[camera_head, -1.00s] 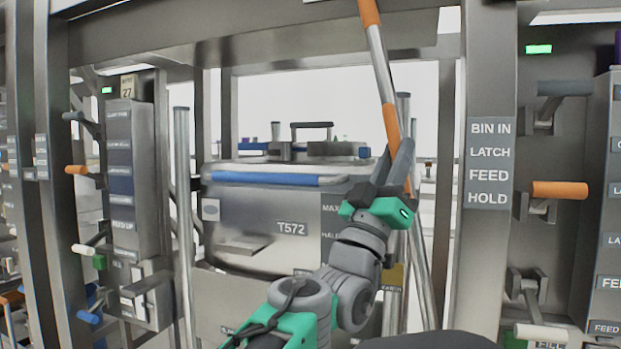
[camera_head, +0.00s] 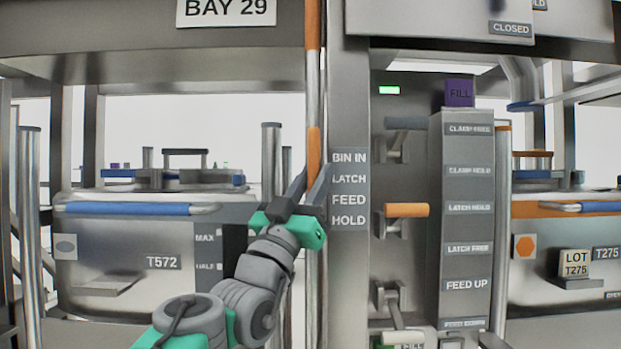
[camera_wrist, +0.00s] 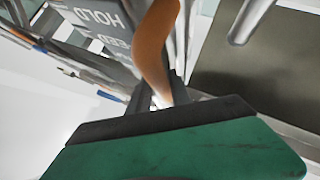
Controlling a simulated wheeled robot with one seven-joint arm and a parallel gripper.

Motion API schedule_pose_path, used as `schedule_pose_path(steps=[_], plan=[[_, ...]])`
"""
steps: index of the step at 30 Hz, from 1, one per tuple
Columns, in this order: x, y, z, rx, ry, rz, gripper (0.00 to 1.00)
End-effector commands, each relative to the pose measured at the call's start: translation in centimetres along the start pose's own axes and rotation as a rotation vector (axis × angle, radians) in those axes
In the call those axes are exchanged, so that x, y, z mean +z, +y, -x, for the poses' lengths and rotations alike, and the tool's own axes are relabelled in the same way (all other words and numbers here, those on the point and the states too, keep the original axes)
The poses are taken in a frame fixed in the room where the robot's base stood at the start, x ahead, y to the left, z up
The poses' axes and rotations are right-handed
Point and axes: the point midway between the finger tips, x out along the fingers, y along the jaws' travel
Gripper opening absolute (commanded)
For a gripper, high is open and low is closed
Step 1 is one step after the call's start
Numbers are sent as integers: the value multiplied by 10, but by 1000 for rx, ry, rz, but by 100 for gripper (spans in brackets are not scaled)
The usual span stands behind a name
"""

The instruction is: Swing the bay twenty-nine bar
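The bay twenty-nine bar (camera_head: 314,30) is a long silver rod with orange bands. It stands close to upright in the head view, just left of the post labelled BIN IN, LATCH, FEED, HOLD (camera_head: 348,270). My gripper (camera_head: 311,185) has its two grey fingers on either side of the bar at the lower orange band and appears shut on it. In the wrist view the orange part of the bar (camera_wrist: 155,40) runs down between the fingers (camera_wrist: 160,90). The fingers hide a short piece of the bar. The BAY 29 sign (camera_head: 226,11) is on the beam above.
A grey bin marked T572 (camera_head: 110,255) with a blue handle stands behind my arm. Right of the post are levers, one with an orange grip (camera_head: 406,210), and a labelled panel (camera_head: 466,230). Bin T275 (camera_head: 530,285) is at the far right.

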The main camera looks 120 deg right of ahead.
Motion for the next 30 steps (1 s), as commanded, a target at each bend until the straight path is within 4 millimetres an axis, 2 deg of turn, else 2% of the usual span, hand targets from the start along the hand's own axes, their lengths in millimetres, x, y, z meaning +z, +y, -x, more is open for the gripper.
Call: schedule_pose_path(steps=[1, 7, 18, 20, 27, 30], plan=[[1, 2, 0, 5, -2, 5, 26], [0, 0, 0, 0, -1, 1, 41], [0, -4, 4, -6, 0, -3, 41], [-1, -4, 10, -6, 1, -4, 41], [-1, -3, 58, -6, 0, -3, 41], [-1, -3, 72, -5, 0, -3, 41]])
